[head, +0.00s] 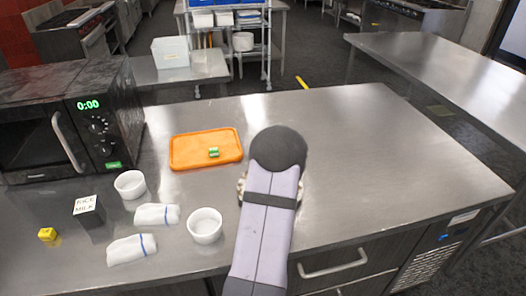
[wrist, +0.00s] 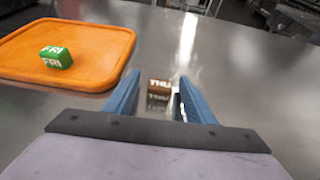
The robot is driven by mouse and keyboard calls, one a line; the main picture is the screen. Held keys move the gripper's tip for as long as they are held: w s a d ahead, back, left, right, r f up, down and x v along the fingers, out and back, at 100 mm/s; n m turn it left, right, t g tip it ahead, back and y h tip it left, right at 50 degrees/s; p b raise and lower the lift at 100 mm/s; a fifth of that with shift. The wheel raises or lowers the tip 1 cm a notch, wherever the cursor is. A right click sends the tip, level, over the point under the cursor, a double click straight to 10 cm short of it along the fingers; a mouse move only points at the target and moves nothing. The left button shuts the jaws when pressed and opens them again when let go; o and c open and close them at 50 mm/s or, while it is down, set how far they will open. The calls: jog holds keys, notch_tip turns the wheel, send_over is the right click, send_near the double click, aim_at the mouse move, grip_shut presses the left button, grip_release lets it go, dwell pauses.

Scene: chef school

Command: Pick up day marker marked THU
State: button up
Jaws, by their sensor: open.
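The THU day marker (wrist: 160,86) is a small brown block with white lettering, on the steel counter in the wrist view. My gripper (wrist: 158,76) is open, with its two blue fingers on either side of the block. I cannot tell whether either finger touches it. In the head view my arm hides the THU marker and the fingertips. A green FRI marker (wrist: 56,57) sits on the orange tray (wrist: 110,75), left of my gripper; in the head view the FRI marker (head: 213,152) is also on the tray (head: 185,158).
Left on the counter are a microwave (head: 70,125), white bowls (head: 130,184) (head: 205,225), rolled white cloths (head: 156,215) (head: 132,249), a dark box with a label (head: 89,211) and a yellow block (head: 47,234). The counter right of my arm is clear.

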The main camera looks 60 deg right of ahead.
jog(key=c, duration=1.1)
